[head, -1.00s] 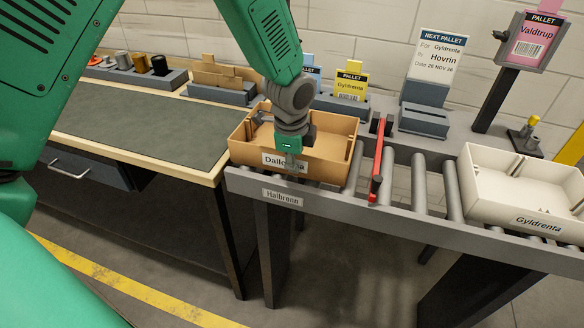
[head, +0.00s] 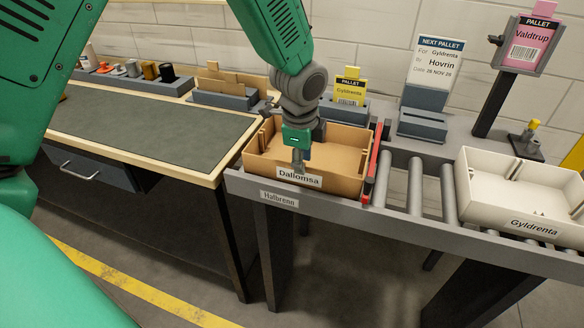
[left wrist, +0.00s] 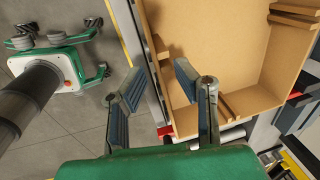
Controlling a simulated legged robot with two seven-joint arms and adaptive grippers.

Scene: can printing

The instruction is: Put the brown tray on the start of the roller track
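The brown tray (head: 345,158), labelled Dallomsa, sits upright at the left end of the roller track (head: 415,190). Its right side is close to the red bar (head: 377,160) across the track; I cannot tell if they touch. My left gripper (head: 299,163) is at the tray's front wall, just above the label. In the left wrist view my left gripper (left wrist: 158,72) has its fingers spread, one on each side of the tray wall (left wrist: 156,60), with gaps visible. The tray (left wrist: 230,50) looks empty there. My right gripper is not in view.
A white tray (head: 490,205) labelled Gyldrenta stands farther right on the track, with bare rollers between. The workbench (head: 150,125) adjoins on the left. Card holders (head: 423,122) line the back. A pink sign (head: 528,45) stands at the back right.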

